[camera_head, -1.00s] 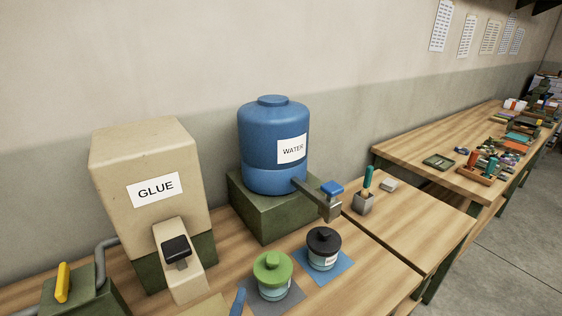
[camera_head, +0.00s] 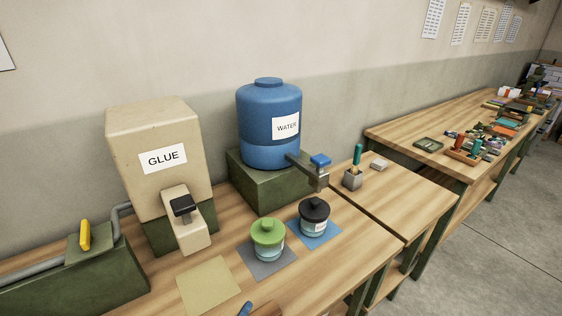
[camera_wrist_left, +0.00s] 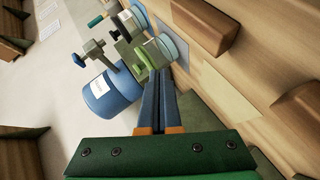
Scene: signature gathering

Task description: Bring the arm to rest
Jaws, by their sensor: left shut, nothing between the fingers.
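My left gripper (camera_head: 246,309) barely shows at the bottom edge of the head view, as a blue fingertip. In the left wrist view its two blue fingers (camera_wrist_left: 158,80) lie together, shut and empty. In the head view, the green-lidded jar (camera_head: 268,240) stands on a grey mat (camera_head: 260,268) and the black-lidded jar (camera_head: 314,218) on a blue mat (camera_head: 326,237). Both stand upright, beyond the fingertip and apart from it. My right gripper is in neither view.
The beige glue dispenser (camera_head: 160,190) and blue water tank (camera_head: 268,120) stand at the back of the bench. A bare yellowish mat (camera_head: 208,286) lies in front of the glue. A brown object (camera_head: 268,311) is cut off at the bottom edge. A pen cup (camera_head: 352,179) stands right.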

